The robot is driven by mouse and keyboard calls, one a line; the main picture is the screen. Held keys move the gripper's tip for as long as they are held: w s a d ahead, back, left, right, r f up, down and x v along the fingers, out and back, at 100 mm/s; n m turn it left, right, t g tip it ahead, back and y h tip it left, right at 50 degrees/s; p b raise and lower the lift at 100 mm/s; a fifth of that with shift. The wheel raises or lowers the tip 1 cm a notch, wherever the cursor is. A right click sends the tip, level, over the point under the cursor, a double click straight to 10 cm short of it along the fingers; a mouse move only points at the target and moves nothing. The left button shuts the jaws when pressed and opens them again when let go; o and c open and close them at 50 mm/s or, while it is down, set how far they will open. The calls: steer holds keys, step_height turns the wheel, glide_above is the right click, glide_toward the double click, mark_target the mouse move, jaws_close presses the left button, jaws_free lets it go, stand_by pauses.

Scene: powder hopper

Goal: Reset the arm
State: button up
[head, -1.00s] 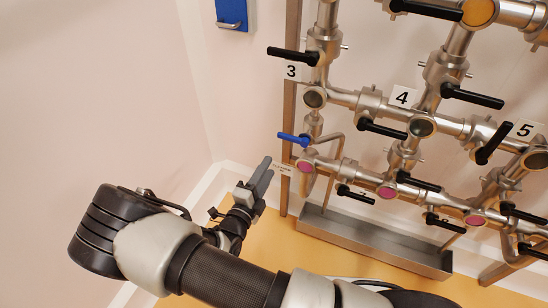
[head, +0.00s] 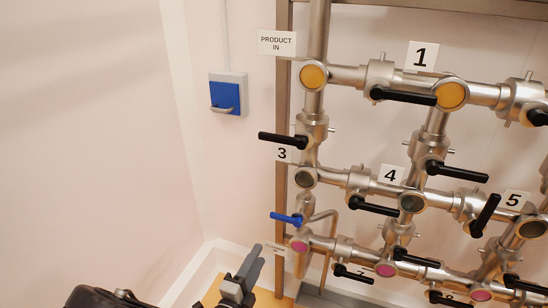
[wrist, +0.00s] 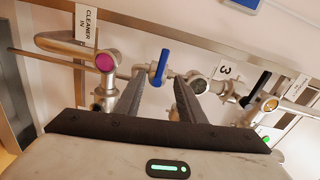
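My gripper (head: 250,265) is at the bottom of the head view, below and left of the blue-handled valve (head: 287,218). Most of my arm is out of that view. In the wrist view my gripper (wrist: 158,80) has its two dark fingers spread apart, with nothing between them that I can see held. The blue valve handle (wrist: 160,66) shows between and beyond the fingertips. I cannot tell how far the tips are from it. The handle looks roughly in line with the gap.
The steel pipe rack with black valve handles (head: 374,208) and numbered labels fills the right side. A blue and grey wall switch (head: 228,94) hangs to the left. A cleaner sign (wrist: 86,27) is near the fingers. The left wall side is bare.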

steer(key=s+d+r+m+g+h+p, duration=0.3)
steer(key=d+r+m+g+h, duration=0.3)
steer(key=d+r+m+g, duration=0.95)
steer(key=s+d+r+n+t+y+p, duration=0.1)
steer(key=s+r+n+y, duration=0.3)
steer(key=r+n, duration=0.4)
steer(key=s+d+r+n+t+y+p, duration=0.1)
steer(key=s+r+n, duration=0.6)
steer(key=n, duration=0.9)
steer(key=s+d+r+n+t+y+p, duration=0.2)
steer(key=s+d+r+n+y, duration=0.2)
steer(key=r+n, duration=0.5)
steer(key=s+n+y, duration=0.1)
steer(key=n+y, duration=0.1)
steer(key=n, duration=0.1)
steer(key=shift+s+d+y, duration=0.15)
steer(key=shift+d+y, duration=0.15)
steer(key=shift+d, duration=0.1)
